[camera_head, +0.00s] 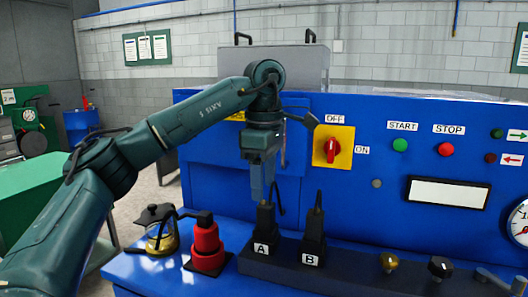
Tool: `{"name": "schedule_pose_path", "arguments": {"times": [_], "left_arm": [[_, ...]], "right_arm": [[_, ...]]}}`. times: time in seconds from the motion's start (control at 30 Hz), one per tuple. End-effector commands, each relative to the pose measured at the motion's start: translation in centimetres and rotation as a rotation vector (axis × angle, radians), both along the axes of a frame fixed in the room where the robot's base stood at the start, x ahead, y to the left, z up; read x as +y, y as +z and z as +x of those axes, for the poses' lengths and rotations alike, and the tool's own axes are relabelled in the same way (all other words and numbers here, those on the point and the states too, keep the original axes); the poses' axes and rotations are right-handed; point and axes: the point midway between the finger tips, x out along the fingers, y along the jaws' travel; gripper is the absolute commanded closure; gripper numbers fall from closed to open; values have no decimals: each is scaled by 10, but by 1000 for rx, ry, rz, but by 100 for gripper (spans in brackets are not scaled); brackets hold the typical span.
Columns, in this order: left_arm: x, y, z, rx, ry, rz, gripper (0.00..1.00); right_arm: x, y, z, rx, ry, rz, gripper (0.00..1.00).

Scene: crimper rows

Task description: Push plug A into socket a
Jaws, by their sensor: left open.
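Plug A (265,218) is a black plug with a cable, standing upright in the block marked A (262,247) on the dark strip along the blue ledge. Plug B (316,222) stands upright beside it, in the block marked B (311,259). My left gripper (262,196) points down right over plug A, its fingertips close to the plug's top. It is open. Whether the fingers touch plug A cannot be told. No part marked as socket a can be made out. My right gripper is out of view.
A red and black device (206,243) and a glass pot with a black lid (160,232) stand left of the blocks. A brass knob (389,262) and a black knob (440,267) are to the right. The blue panel behind carries a red rotary switch (332,150).

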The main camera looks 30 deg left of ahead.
Motion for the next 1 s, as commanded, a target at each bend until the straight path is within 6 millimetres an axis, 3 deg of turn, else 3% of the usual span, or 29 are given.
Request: {"name": "schedule_pose_path", "arguments": {"times": [0.03, 0.1, 0.3, 1.0], "left_arm": [[0, 17, 0, -4, -1, 1, 46], [0, 28, 0, -3, 0, 1, 46], [0, 49, 0, 0, -1, 0, 46], [0, 51, 0, 2, -1, 0, 46]], "right_arm": [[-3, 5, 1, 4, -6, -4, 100], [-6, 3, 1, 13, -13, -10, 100], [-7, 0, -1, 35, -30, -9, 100], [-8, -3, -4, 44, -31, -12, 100]]}}
